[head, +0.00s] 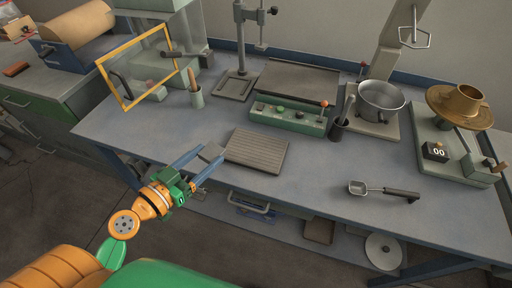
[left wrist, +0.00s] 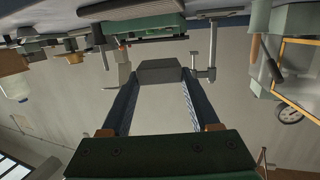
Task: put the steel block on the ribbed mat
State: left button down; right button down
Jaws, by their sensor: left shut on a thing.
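The steel block (head: 211,152) is a small grey block held between the fingertips of my left gripper (head: 208,158). In the left wrist view the block (left wrist: 160,71) sits between the two blue fingers, which are shut on it. The ribbed mat (head: 258,152) is a flat grey-brown rectangle with fine ridges, lying near the front edge of the bench. In the head view the block shows at the mat's left edge; I cannot tell how high it is above the bench. The mat's top looks bare. My right gripper is not in view.
Behind the mat stands a green control box (head: 287,118). A metal scoop (head: 383,190) lies to the right on the bench (head: 310,195). A pot (head: 381,99) and a brass piece (head: 458,101) stand farther right.

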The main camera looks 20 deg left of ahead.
pick_arm(q)
jog(key=shift+w+a+r+n+t+y, duration=0.2)
jog(key=shift+a+r+n+t+y, duration=0.1)
jog(key=shift+a+n+y, duration=0.4)
jog(key=r+y, duration=0.1)
jog(key=r+n+y, duration=0.1)
jog(key=r, duration=0.2)
jog(key=shift+w+r+n+y, duration=0.3)
jog(key=shift+r+y, duration=0.05)
jog(key=shift+y, duration=0.05)
jog(key=w+d+f+b, duration=0.5)
jog(key=b, duration=0.6)
send_over(252, 155)
notch_tip(252, 155, down, 4)
jog(key=shift+s+a+f, duration=0.1)
jog(key=f, duration=0.3)
jog(key=shift+w+d+f+b, duration=0.2)
jog(key=shift+f+b, duration=0.1)
jog(key=shift+b, duration=0.1)
jog(key=shift+c, duration=0.6)
grip_release()
jog(key=shift+s, duration=0.1)
